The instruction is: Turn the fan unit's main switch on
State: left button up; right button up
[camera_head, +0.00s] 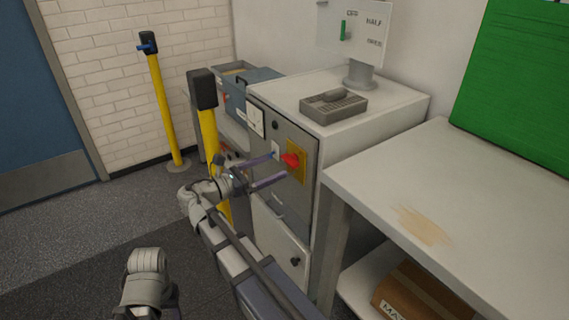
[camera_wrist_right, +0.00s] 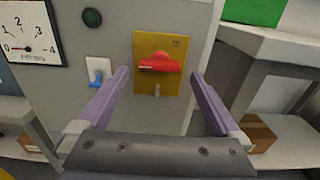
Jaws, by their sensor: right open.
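The main switch (camera_head: 292,160) is a red rotary handle on a yellow plate (camera_head: 301,173), on the front panel of the grey fan unit cabinet (camera_head: 285,205). In the right wrist view the red handle (camera_wrist_right: 158,63) lies about horizontal on its yellow plate (camera_wrist_right: 172,88). My right gripper (camera_head: 278,166) is open and empty, facing the panel. In the right wrist view its two purple fingers (camera_wrist_right: 160,76) stand either side of the plate, with the handle between them in the picture. I cannot tell whether they touch anything.
A blue toggle (camera_wrist_right: 97,77) and a round dark button (camera_wrist_right: 92,17) sit left of the switch, near a gauge (camera_wrist_right: 28,36). A grey tray (camera_head: 333,111) lies on the cabinet. A table (camera_head: 480,190) stands right; yellow posts (camera_head: 165,110) stand left.

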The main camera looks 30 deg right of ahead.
aim_at(286, 161)
jog(key=shift+w+d, duration=0.2)
jog(key=shift+d, duration=2.55)
jog(key=c, duration=1.2)
